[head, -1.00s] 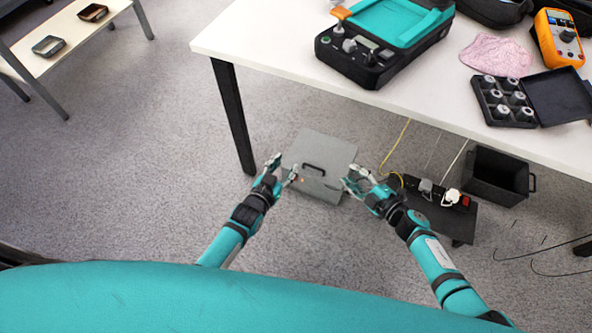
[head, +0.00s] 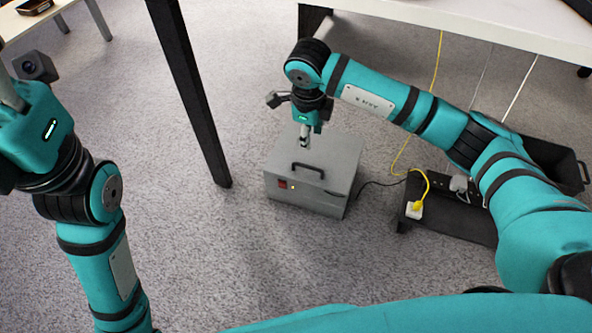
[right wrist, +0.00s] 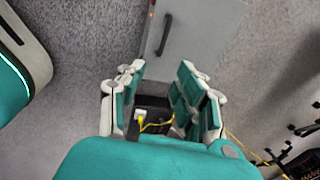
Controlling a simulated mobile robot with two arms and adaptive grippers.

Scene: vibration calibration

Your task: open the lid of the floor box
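The floor box (head: 300,192) is a grey box on the carpet with its lid (head: 338,152) shut. A black handle (head: 308,170) is on top of the lid, and a red switch is on the front. In the right wrist view the lid (right wrist: 205,25) and handle (right wrist: 164,35) show beyond the fingers. My right gripper (head: 305,140) points down above the lid's far part, behind the handle in the picture. It is open and empty; its spread fingers show in the right wrist view (right wrist: 156,95). My left gripper is mostly cut off at the left edge; its fingertips are hidden.
A black table leg (head: 190,95) stands left of the box. The white table top (head: 450,25) is at the back. A black tray (head: 460,215) with a power strip, a white plug and yellow cable lies to the right. Carpet in front of the box is clear.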

